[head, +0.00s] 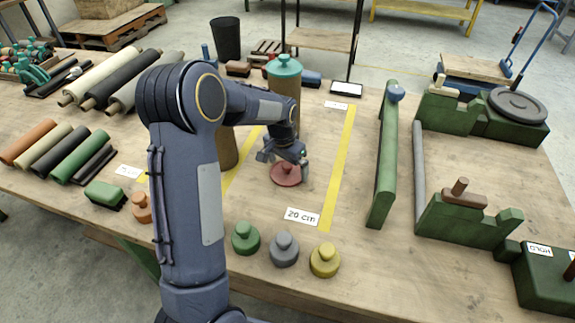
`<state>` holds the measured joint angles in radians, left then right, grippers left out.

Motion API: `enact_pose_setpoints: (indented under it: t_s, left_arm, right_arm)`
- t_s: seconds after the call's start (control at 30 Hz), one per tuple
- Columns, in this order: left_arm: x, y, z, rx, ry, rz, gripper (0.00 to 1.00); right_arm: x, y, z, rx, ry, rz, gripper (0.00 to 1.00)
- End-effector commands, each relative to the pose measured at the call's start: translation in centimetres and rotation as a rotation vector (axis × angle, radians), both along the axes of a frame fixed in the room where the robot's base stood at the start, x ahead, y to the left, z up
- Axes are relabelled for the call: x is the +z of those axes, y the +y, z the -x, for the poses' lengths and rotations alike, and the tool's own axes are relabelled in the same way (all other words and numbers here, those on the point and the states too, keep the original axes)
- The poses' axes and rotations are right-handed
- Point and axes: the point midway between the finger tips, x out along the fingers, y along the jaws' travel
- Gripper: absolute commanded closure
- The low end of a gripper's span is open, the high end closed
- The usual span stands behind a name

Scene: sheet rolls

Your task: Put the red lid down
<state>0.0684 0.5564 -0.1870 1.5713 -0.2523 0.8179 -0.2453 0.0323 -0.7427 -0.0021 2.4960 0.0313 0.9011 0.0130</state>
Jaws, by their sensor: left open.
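The red lid (286,174) lies on the table between two yellow tape strips, above the "20 cm" label. My left gripper (288,163) is open at the lid's knob, which it partly hides. I cannot tell whether the fingers touch the knob. My right gripper does not show.
Green (245,238), grey (284,249) and yellow (325,260) lids stand along the front edge. A tall canister with a teal lid (284,66) stands behind my gripper. A green upright board (385,165) stands to the right. Bare table lies between the right tape strip (343,165) and that board.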

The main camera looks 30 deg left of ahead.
Motion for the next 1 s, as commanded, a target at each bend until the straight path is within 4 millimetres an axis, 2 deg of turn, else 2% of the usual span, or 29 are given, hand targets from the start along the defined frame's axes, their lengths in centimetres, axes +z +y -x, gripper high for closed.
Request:
enact_pose_setpoints:
  t_s: [0.4,0.63,0.73,0.87,1.0]
  left_arm:
    - [8.5,0.2,1.2,0.0,-0.005,0.0,0.0]
    - [11.1,0.2,1.6,0.0,-0.003,0.0,0.0]
    - [12.1,0.0,2.6,0.01,-0.015,0.017,0.0]
    - [14.2,-1.0,6.6,0.053,-0.064,0.085,0.0]
    - [16.3,-3.7,13.6,0.118,-0.141,0.194,0.0]
  right_arm:
    - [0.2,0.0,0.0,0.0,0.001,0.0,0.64]
    - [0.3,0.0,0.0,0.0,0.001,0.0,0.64]
    - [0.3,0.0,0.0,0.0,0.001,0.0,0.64]
    - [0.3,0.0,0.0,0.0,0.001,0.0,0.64]
    - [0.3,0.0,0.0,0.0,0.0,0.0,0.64]
